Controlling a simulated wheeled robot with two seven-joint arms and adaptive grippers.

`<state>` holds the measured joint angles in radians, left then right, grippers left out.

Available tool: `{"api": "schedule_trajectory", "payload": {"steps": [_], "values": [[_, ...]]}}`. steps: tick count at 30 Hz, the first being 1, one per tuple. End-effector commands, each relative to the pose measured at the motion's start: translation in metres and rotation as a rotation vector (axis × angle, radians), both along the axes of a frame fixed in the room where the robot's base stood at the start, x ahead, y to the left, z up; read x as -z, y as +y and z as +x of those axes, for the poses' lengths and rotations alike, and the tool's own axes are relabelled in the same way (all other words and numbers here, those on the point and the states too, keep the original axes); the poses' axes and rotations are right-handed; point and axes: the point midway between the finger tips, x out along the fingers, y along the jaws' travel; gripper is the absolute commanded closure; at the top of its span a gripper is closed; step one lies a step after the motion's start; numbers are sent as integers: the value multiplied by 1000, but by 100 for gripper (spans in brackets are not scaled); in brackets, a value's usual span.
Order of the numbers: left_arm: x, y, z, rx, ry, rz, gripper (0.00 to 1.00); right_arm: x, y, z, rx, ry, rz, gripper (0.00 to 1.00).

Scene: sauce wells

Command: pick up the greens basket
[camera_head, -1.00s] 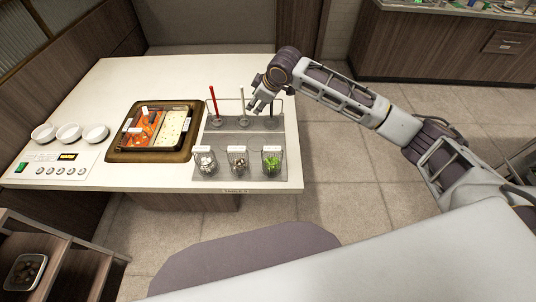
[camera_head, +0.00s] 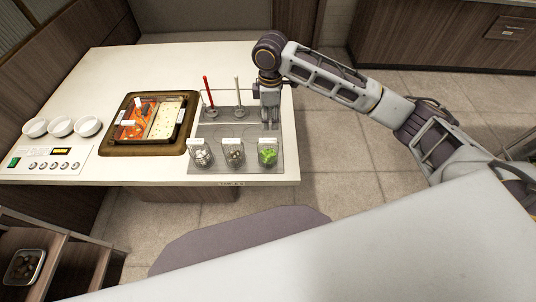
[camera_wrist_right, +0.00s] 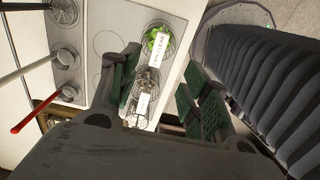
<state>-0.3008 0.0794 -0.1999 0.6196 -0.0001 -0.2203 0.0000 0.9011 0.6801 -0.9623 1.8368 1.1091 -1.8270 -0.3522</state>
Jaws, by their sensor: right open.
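The greens basket (camera_head: 268,153) is a small wire basket of bright green leaves. It stands at the right end of a row of baskets on the grey mat (camera_head: 221,171). In the right wrist view the greens basket (camera_wrist_right: 157,38) is at the top, with a white label on it. My right gripper (camera_head: 270,126) points down just behind the greens basket, open and apart from it. In the right wrist view my right gripper (camera_wrist_right: 163,92) shows its dark green finger pads spread, with baskets seen between and beyond them. My left gripper is out of view.
A basket of white pieces (camera_head: 201,157) and a basket of darker pieces (camera_head: 235,155) stand to the left. A red-handled ladle (camera_head: 208,92) and a pale-handled ladle (camera_head: 238,96) stand upright behind. A divided pot (camera_head: 118,146) is farther left. The table's front edge is close to the baskets.

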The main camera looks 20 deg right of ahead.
Motion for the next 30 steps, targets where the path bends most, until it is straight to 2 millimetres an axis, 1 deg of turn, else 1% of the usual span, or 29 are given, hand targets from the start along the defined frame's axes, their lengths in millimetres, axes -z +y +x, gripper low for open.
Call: {"api": "schedule_trajectory", "payload": {"steps": [9,14,17,30], "values": [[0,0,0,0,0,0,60,1,0,0,-1,-2,2,54],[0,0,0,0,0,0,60,8,0,1,0,-2,2,54],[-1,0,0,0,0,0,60,17,0,1,1,0,1,54],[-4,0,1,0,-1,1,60,73,1,1,0,-2,2,54]]}}
